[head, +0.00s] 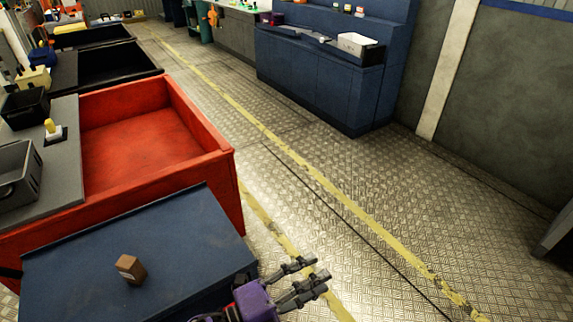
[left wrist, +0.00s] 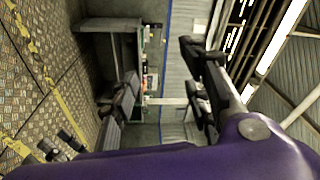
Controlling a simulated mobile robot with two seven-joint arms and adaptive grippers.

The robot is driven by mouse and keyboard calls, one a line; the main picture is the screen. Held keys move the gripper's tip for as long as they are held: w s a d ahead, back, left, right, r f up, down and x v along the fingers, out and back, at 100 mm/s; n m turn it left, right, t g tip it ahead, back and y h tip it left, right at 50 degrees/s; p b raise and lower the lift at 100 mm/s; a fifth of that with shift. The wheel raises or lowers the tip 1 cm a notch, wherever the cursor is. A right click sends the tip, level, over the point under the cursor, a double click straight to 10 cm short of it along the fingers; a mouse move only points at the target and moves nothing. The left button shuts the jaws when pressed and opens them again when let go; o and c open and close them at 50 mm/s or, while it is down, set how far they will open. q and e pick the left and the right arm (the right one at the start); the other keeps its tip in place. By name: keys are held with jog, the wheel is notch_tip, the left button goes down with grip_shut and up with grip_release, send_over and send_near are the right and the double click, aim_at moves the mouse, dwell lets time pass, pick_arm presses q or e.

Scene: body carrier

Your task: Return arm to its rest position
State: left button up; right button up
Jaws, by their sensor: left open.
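My purple arm link fills the bottom of that view. Most of the arm is outside the head view.
A blue work surface (head: 75,252) at bottom left carries a small brown block (head: 131,269). A red open bin (head: 100,98) stands behind it, beside a grey counter (head: 66,163). A blue cabinet (head: 310,85) stands across the aisle. The patterned floor (head: 350,180) between is clear.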

pick_arm(q)
jog(key=a+f+n+t+y, duration=0.3)
jog(key=a+f+n+y, duration=0.25)
jog(key=a+n, duration=0.3)
jog(key=a+f+n+t+y, duration=0.3)
jog(key=a+f+n+y, duration=0.2)
jog(key=a+n+y, duration=0.3)
jog(key=s+a+f+n+g+y, duration=0.1)
jog(key=s+a+f+n+g, duration=0.1)
jog(key=s+f+n, duration=0.1)
jog(key=s+a+f+n+g+y, duration=0.1)
jog(key=s+a+f+n+g, duration=0.1)
jog(key=s, duration=0.6)
jog(key=s+a+f+n+g+y, duration=0.1)
jog(key=s+a+f+n+g, duration=0.1)
jog(key=s+a+f+n, duration=0.2)
notch_tip(320, 180, down, 4)
jog(key=shift+s+a+r+n, duration=0.15)
jog(key=shift+s+a+n, duration=0.1)
jog(key=shift+s+n, duration=0.7)
pick_arm(e)
jog(key=s, duration=0.1)
jog(key=s+f, duration=0.1)
jog(key=f, duration=0.1)
jog(key=shift+s+a+g, duration=0.3)
jog(key=shift+s+g, duration=0.1)
